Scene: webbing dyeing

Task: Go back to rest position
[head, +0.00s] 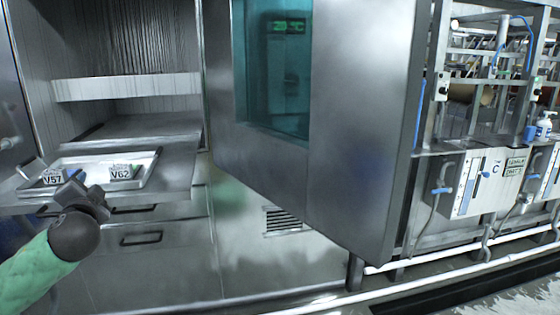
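My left arm with a green sleeve comes in from the lower left. Its dark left gripper (78,188) is just in front of the tray's near edge, and its fingers are too small and dark to tell if they are open or shut. A shallow metal tray (150,160) sits on the pulled-out metal shelf (178,187). In the tray are a white block marked V57 (53,180) at left and a white block marked V62 (119,178) at right. My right gripper is not in view.
A large steel cabinet door (360,110) with a teal window (275,75) stands open at centre, right of the shelf. Drawers (145,238) lie below the shelf. Machinery with a control box (490,182) and white floor pipes (400,265) are at right.

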